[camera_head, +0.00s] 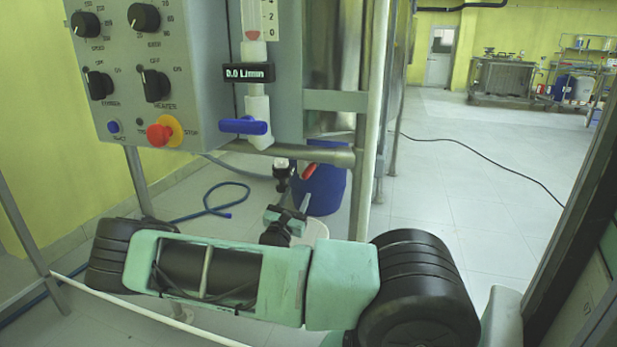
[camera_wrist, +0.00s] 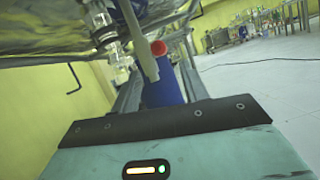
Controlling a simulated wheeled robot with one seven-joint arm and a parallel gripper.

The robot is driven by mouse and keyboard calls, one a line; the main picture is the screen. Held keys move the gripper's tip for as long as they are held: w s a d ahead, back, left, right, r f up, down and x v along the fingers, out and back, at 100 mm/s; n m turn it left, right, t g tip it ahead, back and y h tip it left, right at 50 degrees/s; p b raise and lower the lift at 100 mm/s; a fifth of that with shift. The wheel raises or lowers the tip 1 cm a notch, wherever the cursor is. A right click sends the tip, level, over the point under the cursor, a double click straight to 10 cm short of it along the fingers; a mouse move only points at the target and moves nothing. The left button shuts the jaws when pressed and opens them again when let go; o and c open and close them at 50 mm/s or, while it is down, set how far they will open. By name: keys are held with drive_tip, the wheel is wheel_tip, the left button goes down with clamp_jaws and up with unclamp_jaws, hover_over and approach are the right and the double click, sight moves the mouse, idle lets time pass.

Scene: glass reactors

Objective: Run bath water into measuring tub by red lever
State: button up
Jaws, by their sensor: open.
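The red lever (camera_head: 309,170) sits low under the reactor frame in the head view, beside a dark valve fitting (camera_head: 283,172). In the wrist view the red lever (camera_wrist: 158,48) shows end-on above the blue drum, close to a pale tube (camera_wrist: 140,48). My gripper (camera_head: 293,203) is open, just below the lever and apart from it as far as I can tell. A pale round rim (camera_head: 316,230), possibly the measuring tub, shows partly behind my arm. Its inside and any water are hidden.
A blue drum (camera_head: 326,190) stands behind the lever. A control panel (camera_head: 145,75) and a blue-handled valve (camera_head: 244,126) are above. A steel post (camera_head: 374,120) stands right of the lever. A blue hose (camera_head: 212,200) lies on the floor. Open floor (camera_head: 470,170) extends to the right.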

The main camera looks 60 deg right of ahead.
sight(312, 165)
drive_tip(key=b+x, duration=0.3)
drive_tip(key=x, duration=0.8)
clamp_jaws()
